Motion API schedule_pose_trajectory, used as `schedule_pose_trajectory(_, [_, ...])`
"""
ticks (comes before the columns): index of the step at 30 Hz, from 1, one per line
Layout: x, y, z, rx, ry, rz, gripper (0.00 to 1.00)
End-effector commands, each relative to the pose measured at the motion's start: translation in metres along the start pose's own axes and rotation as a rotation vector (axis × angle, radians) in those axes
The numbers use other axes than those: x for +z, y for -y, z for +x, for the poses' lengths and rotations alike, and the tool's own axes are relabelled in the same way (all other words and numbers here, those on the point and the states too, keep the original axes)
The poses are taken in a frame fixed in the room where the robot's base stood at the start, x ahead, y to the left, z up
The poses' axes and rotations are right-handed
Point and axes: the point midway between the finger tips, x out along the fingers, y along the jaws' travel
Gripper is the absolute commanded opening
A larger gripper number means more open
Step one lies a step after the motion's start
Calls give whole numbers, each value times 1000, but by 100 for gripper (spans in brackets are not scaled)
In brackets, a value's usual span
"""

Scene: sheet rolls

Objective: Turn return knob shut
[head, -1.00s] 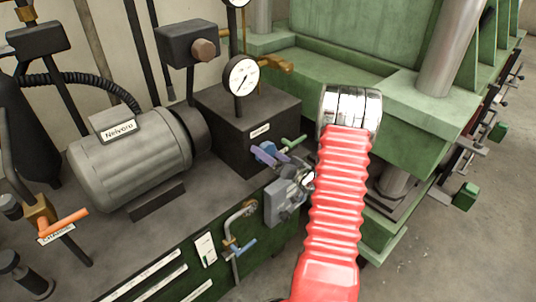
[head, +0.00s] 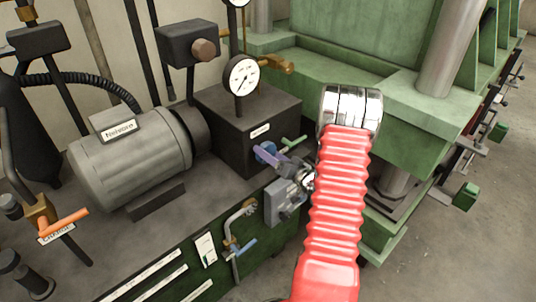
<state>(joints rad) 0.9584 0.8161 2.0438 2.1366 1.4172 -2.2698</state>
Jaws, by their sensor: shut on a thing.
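A blue round knob (head: 265,151), which I take to be the return knob, sits on the front face of the dark block, below a small white label too small to read. My gripper (head: 268,156) reaches it from the lower right with slim purple fingers. The fingers are shut on the knob and cover part of it. My red ribbed arm hides what lies right of the gripper.
A green handle (head: 294,142) sticks out of the dark block (head: 236,126) close beside the fingers. A pressure gauge (head: 241,76) stands above. A grey box (head: 281,204) and a blue-handled valve (head: 243,247) are below. A grey motor (head: 132,168) stands left.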

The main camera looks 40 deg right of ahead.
Motion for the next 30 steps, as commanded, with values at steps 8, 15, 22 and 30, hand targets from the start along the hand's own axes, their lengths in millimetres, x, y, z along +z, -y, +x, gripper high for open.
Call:
schedule_pose_trajectory(8, [0,-2,0,2,1,91,43])
schedule_pose_trajectory(15, [0,-3,-1,3,0,257,43])
schedule_pose_trajectory(22, [0,-4,-1,4,-1,468,43])
schedule_pose_trajectory(30, [1,-6,-1,5,-3,725,43])
